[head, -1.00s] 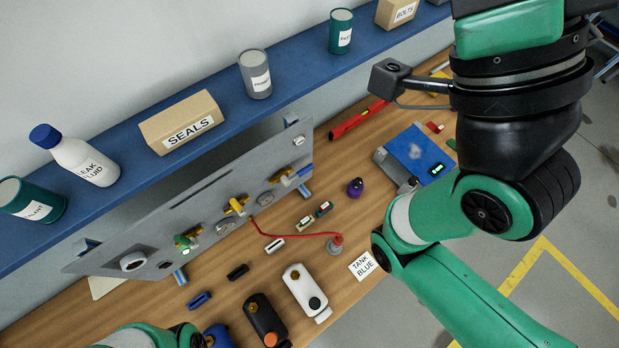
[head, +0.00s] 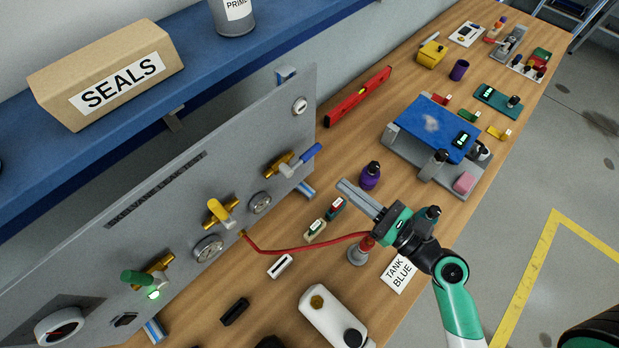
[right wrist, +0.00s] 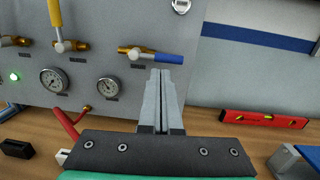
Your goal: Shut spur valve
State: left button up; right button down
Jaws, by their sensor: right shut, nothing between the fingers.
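A grey panel (head: 120,230) carries three brass valves with coloured levers. The blue-lever valve (head: 283,164) is at the panel's right end; it also shows in the wrist view (right wrist: 150,55), its lever lying sideways to the right. The yellow-lever valve (head: 219,211) is in the middle, its lever upright in the wrist view (right wrist: 56,25). The green-lever valve (head: 148,275) is at the left. Their labels are too small to read, so I cannot tell which is the spur valve. My right gripper (head: 343,186) is shut and empty, in front of the panel, its tips just below the blue lever in the wrist view (right wrist: 163,72).
A red hose (head: 300,250) runs from the panel to a stand (head: 359,250) near my right gripper. A purple bottle (head: 370,176), small blocks (head: 315,230), a white canister (head: 328,312) and a blue-topped device (head: 430,128) stand on the bench.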

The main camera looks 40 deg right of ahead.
aim_at(305, 158)
pick_arm(q)
jog(key=shift+f, duration=0.85)
pick_arm(e)
jog(key=f, duration=0.1)
jog(key=s+d+f+h, duration=0.1)
jog(key=f, duration=0.1)
jog(key=shift+s+d+m, duration=0.1)
jog(key=shift+d+m, duration=0.05)
jog(key=shift+m, duration=0.25)
pick_arm(q)
jog(key=shift+r+p, duration=0.9)
jog(key=shift+r, duration=0.2)
pick_arm(e)
jog(key=w, duration=1)
jog(key=shift+r, duration=0.3)
pick_arm(q)
jog(key=shift+d, duration=0.1)
